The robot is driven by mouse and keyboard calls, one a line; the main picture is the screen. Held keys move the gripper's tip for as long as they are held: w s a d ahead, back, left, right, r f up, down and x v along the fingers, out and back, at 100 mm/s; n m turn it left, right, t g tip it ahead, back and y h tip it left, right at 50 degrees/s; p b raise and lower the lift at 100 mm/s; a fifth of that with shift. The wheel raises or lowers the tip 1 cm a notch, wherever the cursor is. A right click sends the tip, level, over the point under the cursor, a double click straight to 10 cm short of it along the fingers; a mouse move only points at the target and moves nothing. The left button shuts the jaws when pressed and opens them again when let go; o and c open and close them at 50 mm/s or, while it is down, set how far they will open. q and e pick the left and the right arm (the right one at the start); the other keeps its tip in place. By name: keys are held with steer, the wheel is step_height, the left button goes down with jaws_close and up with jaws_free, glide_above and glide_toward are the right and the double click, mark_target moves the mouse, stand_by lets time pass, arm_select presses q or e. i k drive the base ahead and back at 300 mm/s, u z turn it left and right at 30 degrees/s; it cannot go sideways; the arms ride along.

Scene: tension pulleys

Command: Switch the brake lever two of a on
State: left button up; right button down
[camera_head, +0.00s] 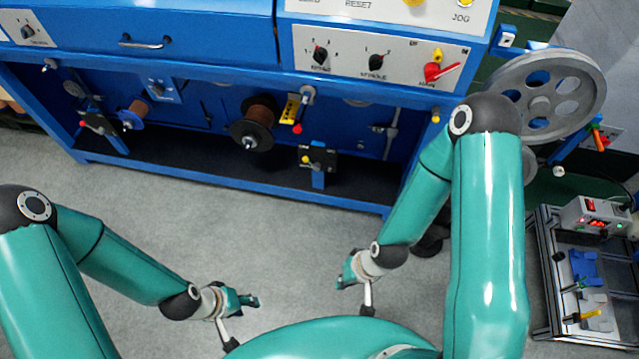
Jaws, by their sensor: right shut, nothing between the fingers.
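I cannot tell which of the levers is brake lever two of a. A lever with a red ball knob (297,129) hangs beside a yellow plate under the blue machine's panel. A black block with small yellow and red knobs (318,160) sits on a blue post below it. Another black block with a red knob (95,125) is at the left. My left gripper (249,301) is low over the floor, well in front of the machine; its jaw opening is unclear. My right gripper (346,271) is shut and empty, also over the floor, apart from all levers.
The blue machine (230,180) has a control panel (385,65) with black knobs and a red switch. Copper spools (258,115) sit inside. A large grey pulley (540,100) stands at right, above a metal-framed bench (545,290). Grey floor in front is clear.

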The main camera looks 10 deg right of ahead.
mark_target(317, 166)
steer(key=z, duration=0.45)
steer(key=i, duration=0.95)
steer(key=u, duration=0.05)
steer(key=k, duration=0.5)
steer(key=u, duration=0.5)
steer(key=i, duration=0.55)
steer(key=z, duration=0.35)
